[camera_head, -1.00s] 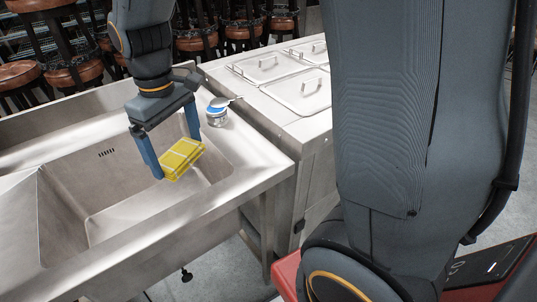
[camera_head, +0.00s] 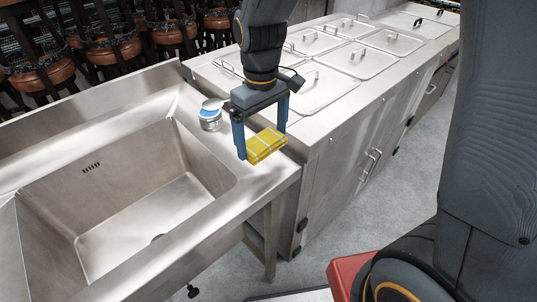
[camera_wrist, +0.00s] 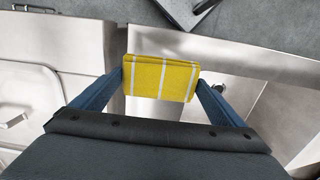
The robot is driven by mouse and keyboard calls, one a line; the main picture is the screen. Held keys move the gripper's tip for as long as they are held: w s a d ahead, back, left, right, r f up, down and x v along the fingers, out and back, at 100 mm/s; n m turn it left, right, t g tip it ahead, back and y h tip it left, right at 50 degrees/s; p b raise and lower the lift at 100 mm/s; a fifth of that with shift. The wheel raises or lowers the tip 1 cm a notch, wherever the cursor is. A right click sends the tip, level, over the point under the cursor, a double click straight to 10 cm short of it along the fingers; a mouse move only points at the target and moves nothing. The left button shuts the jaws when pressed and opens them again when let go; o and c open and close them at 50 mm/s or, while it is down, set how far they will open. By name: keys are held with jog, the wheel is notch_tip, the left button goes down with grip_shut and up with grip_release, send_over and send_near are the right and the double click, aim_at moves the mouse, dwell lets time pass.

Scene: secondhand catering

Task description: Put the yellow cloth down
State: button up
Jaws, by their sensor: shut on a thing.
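The yellow cloth (camera_head: 265,146) is a folded block with pale stripes. My gripper (camera_head: 262,147) is shut on it, with one blue finger at each end. In the head view the cloth shows over the right rim of the sink unit (camera_head: 240,205), near its front right corner; I cannot tell how high above the rim it is. The wrist view also shows the cloth (camera_wrist: 160,78) held between the two fingers.
A small can (camera_head: 210,119) with a blue label and a spoon-like item on top stands on the rim, left of my gripper. The empty sink basin (camera_head: 130,190) lies further left. A steel counter with lidded pans (camera_head: 325,92) is behind and right.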

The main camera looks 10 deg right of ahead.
aim_at(263, 165)
jog(key=shift+f+p, duration=0.6)
jog(key=shift+f, duration=2.65)
jog(key=shift+f, duration=0.15)
jog(key=o, duration=0.6)
jog(key=shift+o, duration=0.2)
jog(key=shift+r, duration=0.2)
notch_tip(263, 165, up, 12)
jog(key=b, duration=0.2)
jog(key=shift+f+b, duration=0.25)
jog(key=shift+b, duration=0.05)
jog(key=s+d+f+m, duration=0.3)
jog(key=d, duration=0.3)
jog(key=s+d+f+m+t, duration=0.1)
jog(key=s+d+f+m, duration=0.2)
jog(key=d, duration=0.4)
jog(key=shift+s+f+m, duration=0.4)
jog(key=shift+s+f, duration=0.05)
jog(key=shift+s, duration=0.3)
